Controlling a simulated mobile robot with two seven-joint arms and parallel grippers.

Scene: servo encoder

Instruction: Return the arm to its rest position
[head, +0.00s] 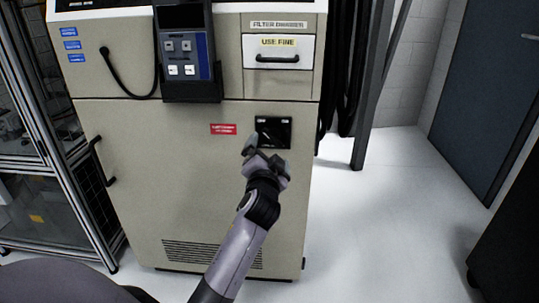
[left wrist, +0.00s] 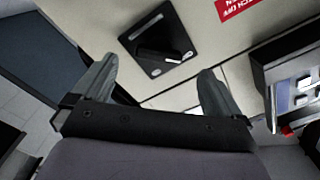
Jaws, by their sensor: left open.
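My left gripper (head: 265,157) is raised in front of the beige machine cabinet (head: 170,190), just below and in front of a black switch plate (head: 274,127). In the left wrist view the two fingers of my left gripper (left wrist: 158,88) stand wide apart with nothing between them. The black plate with its rotary handle (left wrist: 160,55) shows beyond the fingertips, apart from them as far as I can see. My left forearm comes up from the bottom of the head view. My right gripper is in neither view.
A handheld control pendant (head: 186,55) hangs on the cabinet front, with a black cable beside it. A drawer (head: 277,52) is at upper right. A black door handle (head: 102,161) sticks out at left. Open white floor (head: 365,220) lies to the right, before a dark door (head: 487,90).

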